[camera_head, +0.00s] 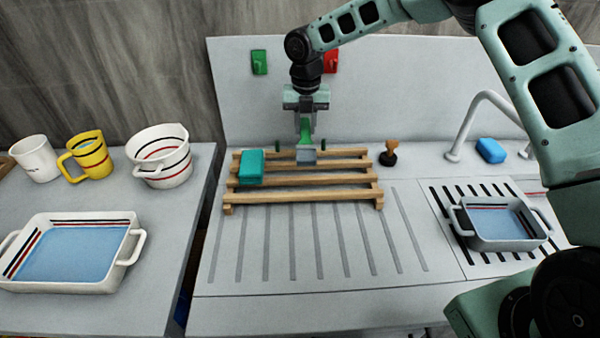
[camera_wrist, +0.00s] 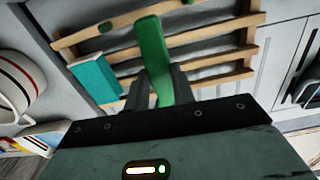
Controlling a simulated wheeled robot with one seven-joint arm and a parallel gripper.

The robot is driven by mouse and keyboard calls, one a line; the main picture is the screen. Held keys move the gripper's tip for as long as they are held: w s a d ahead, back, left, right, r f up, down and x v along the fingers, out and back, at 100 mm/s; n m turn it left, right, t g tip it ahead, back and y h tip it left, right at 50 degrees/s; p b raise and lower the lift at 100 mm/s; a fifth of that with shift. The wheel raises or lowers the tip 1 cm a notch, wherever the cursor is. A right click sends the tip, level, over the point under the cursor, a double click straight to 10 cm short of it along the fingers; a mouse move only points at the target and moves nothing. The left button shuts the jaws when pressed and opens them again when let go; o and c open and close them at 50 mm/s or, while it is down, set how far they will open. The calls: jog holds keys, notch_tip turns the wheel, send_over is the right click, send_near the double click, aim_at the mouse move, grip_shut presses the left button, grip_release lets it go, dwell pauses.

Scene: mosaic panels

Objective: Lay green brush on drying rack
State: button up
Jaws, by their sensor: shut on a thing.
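The green brush (camera_head: 306,127) is between the fingers of my gripper (camera_head: 306,113), which is shut on it. It hangs upright, with a grey-blue block at its lower end, above or at the back slats of the wooden drying rack (camera_head: 300,194). I cannot tell whether it touches the slats. In the wrist view the brush (camera_wrist: 152,55) runs up from between the fingers (camera_wrist: 160,88), with the rack slats (camera_wrist: 200,82) behind it.
A teal sponge (camera_head: 250,167) lies on the rack's left side. A wooden-handled stopper (camera_head: 389,152) stands right of the rack. A faucet (camera_head: 480,115), blue sponge (camera_head: 491,150) and small dish (camera_head: 505,226) are farther right. Mugs, a bowl (camera_head: 160,157) and a large dish (camera_head: 70,252) are left.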

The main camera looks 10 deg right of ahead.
jog(key=shift+w+a+r, duration=0.15)
jog(key=shift+w+a, duration=0.1)
jog(key=shift+a, duration=0.05)
jog(key=shift+a+f+n, duration=0.1)
jog(key=shift+f+n, duration=0.1)
jog(key=shift+n, duration=0.1)
notch_tip(320, 180, down, 9)
jog(key=p, duration=0.3)
jog(key=shift+f, duration=0.2)
jog(key=o, duration=1)
jog(key=shift+f, duration=0.1)
